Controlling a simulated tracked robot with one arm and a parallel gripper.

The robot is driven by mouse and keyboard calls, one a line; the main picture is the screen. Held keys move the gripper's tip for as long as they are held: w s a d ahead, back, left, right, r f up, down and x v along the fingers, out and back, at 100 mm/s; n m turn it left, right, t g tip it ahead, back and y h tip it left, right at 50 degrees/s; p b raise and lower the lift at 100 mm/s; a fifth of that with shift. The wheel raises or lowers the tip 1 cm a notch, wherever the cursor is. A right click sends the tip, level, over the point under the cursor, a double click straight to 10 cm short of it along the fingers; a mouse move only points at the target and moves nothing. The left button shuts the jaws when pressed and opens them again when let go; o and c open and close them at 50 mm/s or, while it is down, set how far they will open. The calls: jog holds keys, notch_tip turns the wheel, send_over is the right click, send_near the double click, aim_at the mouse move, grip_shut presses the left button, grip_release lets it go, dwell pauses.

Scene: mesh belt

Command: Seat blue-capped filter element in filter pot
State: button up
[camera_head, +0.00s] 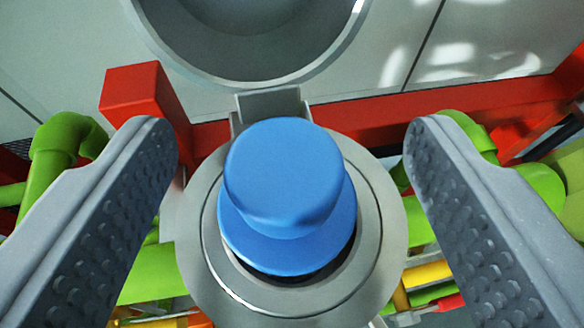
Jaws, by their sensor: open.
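The blue-capped filter element (284,178) stands in the round opening of the grey filter pot (385,225). Its blue knob and wider blue flange show; its lower body is hidden inside the pot. A dark gap shows between the flange and the pot's inner rim at the bottom. I cannot tell how deep the element sits. My gripper (288,150) is open, with one grey studded finger on each side of the blue cap. Neither finger touches the cap in this view.
A red frame bar (490,97) runs behind the pot, with a red block end (140,92) at the left. Green pipes (62,150) lie on both sides and below. A large round grey opening (250,40) is at the top, in pale panelling.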

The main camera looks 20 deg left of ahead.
jog(key=b+v, duration=0.1)
jog(key=v, duration=0.7)
jog(key=shift+s, duration=0.1)
jog(key=w+d+r+m, duration=0.15)
jog(key=d+r, duration=0.25)
jog(key=r, duration=0.4)
jog(key=w+d+r+t, duration=0.1)
jog(key=w+d+r, duration=0.25)
jog(key=r, duration=0.55)
jog(key=w+d+r, duration=0.2)
jog(key=d+r, duration=0.3)
jog(key=r, duration=0.3)
jog(key=s+d+r+m+t+h, duration=0.1)
jog(key=s+d+r, duration=0.4)
jog(key=d+r, duration=0.6)
jog(key=s+d+r+m+h, duration=0.1)
jog(key=s+d+r+h, duration=0.2)
jog(key=s+d+r, duration=0.3)
jog(key=d+r, duration=0.5)
jog(key=shift+r+t+h, duration=0.25)
jog(key=shift+t+h, duration=0.05)
jog(key=shift+t, duration=0.1)
jog(key=shift+d+m, duration=0.1)
jog(key=shift+m, duration=0.15)
